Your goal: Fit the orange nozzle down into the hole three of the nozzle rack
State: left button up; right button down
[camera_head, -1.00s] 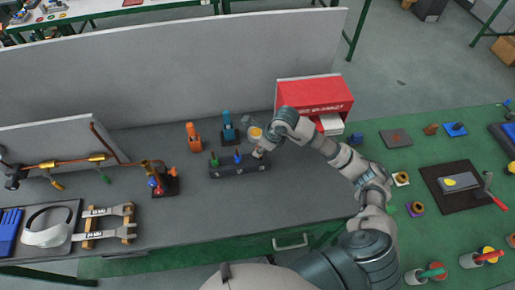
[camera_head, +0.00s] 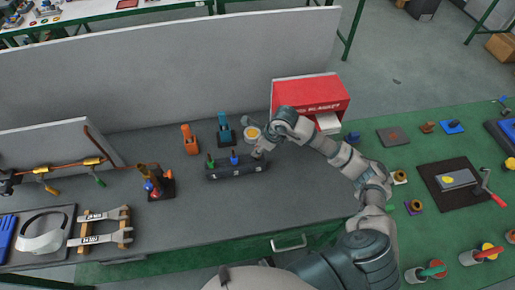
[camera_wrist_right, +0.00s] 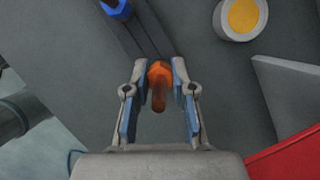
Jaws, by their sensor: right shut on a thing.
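The orange nozzle (camera_wrist_right: 160,76) shows in the right wrist view between the two fingers of my right gripper (camera_wrist_right: 160,82), which is shut on it. The dark nozzle rack (camera_head: 222,174) stands on the grey bench. It holds a green nozzle (camera_head: 210,162) at its left and a blue nozzle (camera_head: 234,159) in its middle. My right gripper (camera_head: 259,153) is at the rack's right end, where hole three is hidden. In the wrist view the rack (camera_wrist_right: 148,32) runs up to the orange nozzle. I cannot tell whether the nozzle is inside the hole. My left gripper is out of view.
Behind the rack stand an orange tool (camera_head: 190,140), a blue tool (camera_head: 225,130) and a white round container with a yellow top (camera_head: 252,133). A red box (camera_head: 311,95) stands back right. The bench in front of the rack is clear.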

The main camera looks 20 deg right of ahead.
jog(key=shift+f, duration=0.3)
jog(key=shift+a+f+b, duration=0.1)
jog(key=shift+b, duration=0.2)
jog(key=shift+a+f+b, duration=0.15)
jog(key=shift+f+b, duration=0.1)
jog(key=shift+b, duration=0.05)
jog(key=shift+f, duration=0.25)
jog(key=shift+f+b, duration=0.3)
jog(key=shift+b, duration=0.1)
jog(key=shift+f, duration=0.15)
jog(key=c, duration=0.9)
grip_release()
